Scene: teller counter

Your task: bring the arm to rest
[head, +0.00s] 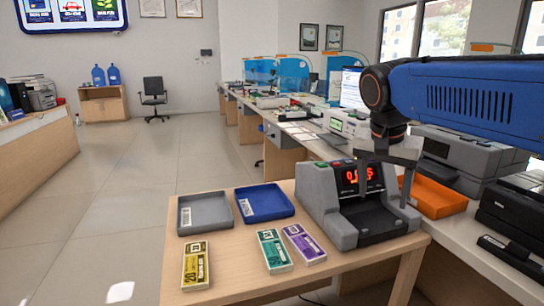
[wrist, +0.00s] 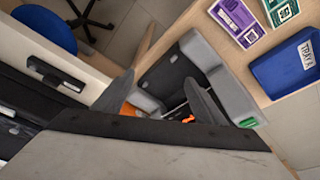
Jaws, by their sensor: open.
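My gripper (head: 384,198) hangs from my blue arm at the right of the head view, over the grey counting machine (head: 318,205) with a red lit display. In the wrist view the two fingers of my gripper (wrist: 160,98) stand apart with nothing held between them. The machine's dark front recess (wrist: 165,75) lies below the fingers. I cannot tell whether the fingers touch the machine.
The wooden table (head: 225,285) holds a grey tray (head: 206,212), a blue tray (head: 265,202), and yellow (head: 195,265), green (head: 273,250) and purple (head: 303,243) note bundles. An orange tray (head: 435,197) and dark machines stand right. Open floor (head: 110,220) lies left.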

